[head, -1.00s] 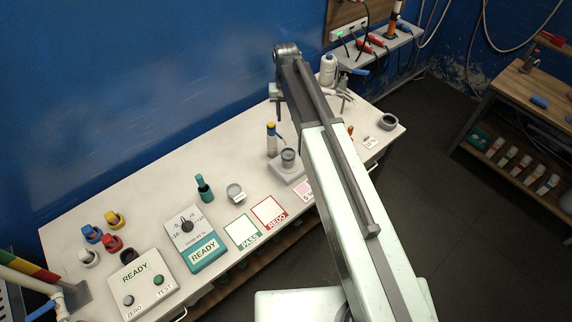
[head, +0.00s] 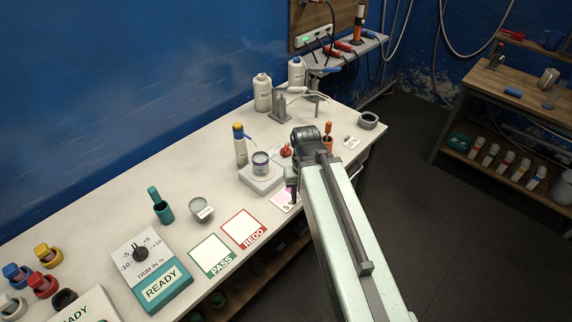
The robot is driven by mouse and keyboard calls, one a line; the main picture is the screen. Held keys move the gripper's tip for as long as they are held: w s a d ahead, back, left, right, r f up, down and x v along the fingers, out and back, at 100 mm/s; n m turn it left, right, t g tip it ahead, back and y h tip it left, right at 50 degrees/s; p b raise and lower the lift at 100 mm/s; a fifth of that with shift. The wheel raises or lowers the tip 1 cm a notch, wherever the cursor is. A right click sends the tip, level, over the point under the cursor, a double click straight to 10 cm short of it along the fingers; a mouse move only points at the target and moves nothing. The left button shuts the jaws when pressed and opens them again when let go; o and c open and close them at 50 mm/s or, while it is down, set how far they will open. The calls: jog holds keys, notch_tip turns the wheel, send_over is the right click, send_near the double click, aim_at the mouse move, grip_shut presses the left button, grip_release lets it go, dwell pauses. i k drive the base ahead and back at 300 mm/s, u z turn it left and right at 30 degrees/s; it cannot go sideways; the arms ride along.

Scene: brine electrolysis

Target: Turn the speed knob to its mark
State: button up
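A pale square base (head: 250,183) that looks like a stirrer stands mid-bench, with a glass beaker (head: 261,160) of greyish content on it. I cannot make out a speed knob or its mark on it; its right side is close to my arm. A black knob (head: 140,251) sits on a box labelled "TRIM IN %", with a teal "READY" panel. My gripper (head: 292,193) points down at the end of my arm, just right of the pale base and above the bench's front edge. Its fingers are small and dark, so their opening is unclear.
White bottles (head: 262,93) and a metal stand (head: 281,106) are behind the base. PASS (head: 212,255) and REDO (head: 243,228) cards lie in front. Teal and grey cups stand left. The bench's back left is clear.

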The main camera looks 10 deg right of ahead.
aim_at(285, 151)
jog(key=u, duration=0.85)
jog(key=k, duration=0.9)
jog(key=z, duration=0.7)
jog(key=i, duration=1)
jog(key=u, duration=0.05)
